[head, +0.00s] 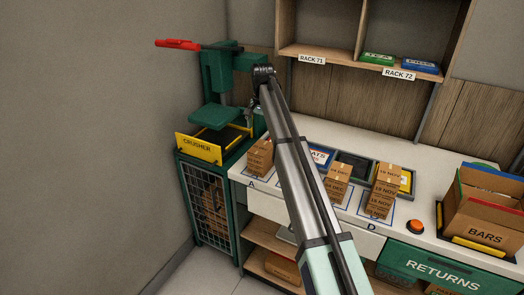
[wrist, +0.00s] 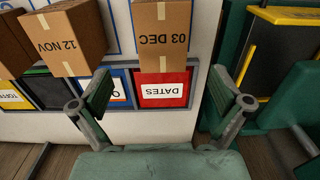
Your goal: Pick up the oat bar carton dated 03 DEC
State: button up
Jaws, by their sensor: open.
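In the wrist view the brown carton marked 03 DEC (wrist: 165,35) appears upside down at the top, cut by the frame edge. My gripper is mostly hidden there behind my arm.
The green crusher (head: 218,90) stands left of the white counter (head: 250,190). More carton stacks stand at C (head: 338,183) and D (head: 384,190). An orange button (head: 415,227) and a BARS box (head: 485,215) are at the right. My arm crosses the counter, hiding its middle.

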aim_at(261, 147)
notch_tip(261, 147, down, 5)
jog(key=shift+p, duration=0.6)
jog(key=shift+a+f+p, duration=0.15)
jog(key=shift+f+p, duration=1.15)
jog(key=shift+f, duration=1.3)
jog(key=c, duration=1.2)
